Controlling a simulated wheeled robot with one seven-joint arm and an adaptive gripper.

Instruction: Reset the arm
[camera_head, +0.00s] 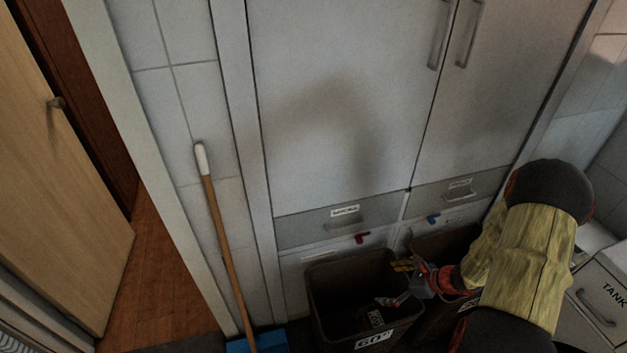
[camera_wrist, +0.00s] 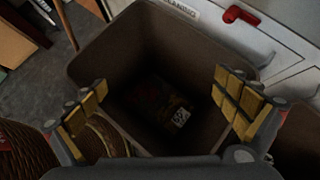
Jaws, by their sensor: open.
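My gripper (camera_head: 397,284) is at the lower right in the head view, over the brown bin (camera_head: 331,300) that stands against the cabinets. In the wrist view my gripper (camera_wrist: 158,112) is open. Its yellow-padded fingers are wide apart on either side of the bin's mouth, with nothing between them. The bin (camera_wrist: 108,62) lies below the fingers in that view. A dark item with a small white label (camera_wrist: 180,117) lies deep in the bin; shadow hides what it is. My arm with its yellow sleeve reaches in from the right in the head view.
A second dark bin (camera_head: 440,246) stands right of the first, partly behind my arm. White cabinets (camera_head: 335,100) with handles and red and blue catches rise behind. A broom (camera_head: 220,220) leans at the left, near an open wooden door (camera_head: 60,190). A grey "TANK" box (camera_head: 600,300) is at the right.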

